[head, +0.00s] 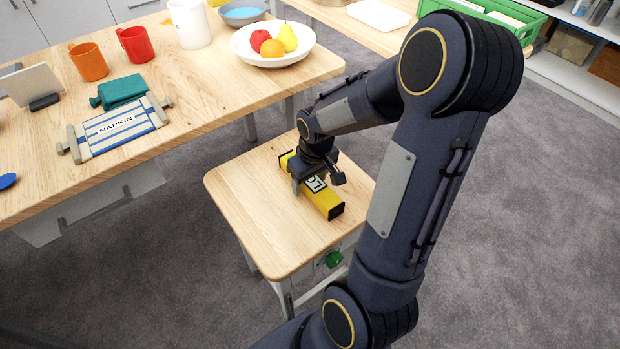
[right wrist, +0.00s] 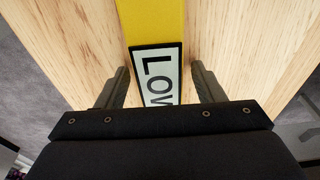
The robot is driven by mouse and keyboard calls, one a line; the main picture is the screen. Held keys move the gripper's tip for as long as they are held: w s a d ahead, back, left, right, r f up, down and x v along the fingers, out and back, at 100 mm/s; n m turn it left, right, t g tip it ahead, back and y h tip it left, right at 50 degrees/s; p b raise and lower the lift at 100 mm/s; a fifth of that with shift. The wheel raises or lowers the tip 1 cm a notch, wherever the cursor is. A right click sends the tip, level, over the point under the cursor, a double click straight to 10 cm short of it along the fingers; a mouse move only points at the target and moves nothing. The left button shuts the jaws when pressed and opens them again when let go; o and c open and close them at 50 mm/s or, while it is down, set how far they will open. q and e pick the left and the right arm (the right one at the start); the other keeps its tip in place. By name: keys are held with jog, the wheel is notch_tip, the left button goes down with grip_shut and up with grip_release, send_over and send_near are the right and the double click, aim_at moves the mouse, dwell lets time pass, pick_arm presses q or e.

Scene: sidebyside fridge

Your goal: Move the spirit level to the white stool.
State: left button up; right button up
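The yellow spirit level (head: 328,203) with black ends lies flat on the wooden top of the white-framed stool (head: 262,236). Its pale label with dark letters shows in the right wrist view (right wrist: 157,72). My right gripper (head: 309,186) is over the level, pointing down. In the right wrist view its two fingers (right wrist: 161,88) stand one on each side of the level, with bare wood showing between each finger and the level. It is open. The gripper hides part of the level in the head view. My left gripper is not in view.
A green crate (head: 500,20) is at the back right. The carpet right of the stool is clear.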

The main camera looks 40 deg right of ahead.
aim_at(314, 182)
jog(key=shift+r, duration=0.1)
jog(key=shift+r, duration=0.3)
notch_tip(314, 182, up, 11)
jog(key=s+p, duration=0.2)
jog(key=p, duration=0.2)
jog(key=s+a+r+t+y, duration=0.2)
jog(key=s+a, duration=0.3)
jog(key=a, duration=0.3)
jog(key=s+a+r+t+y, duration=0.1)
jog(key=s+a+r+y, duration=0.1)
jog(key=s+a, duration=0.4)
jog(key=shift+a+r+t, duration=0.4)
jog(key=shift+a+r, duration=0.05)
jog(key=shift+a, duration=0.65)
jog(key=shift+r, duration=0.1)
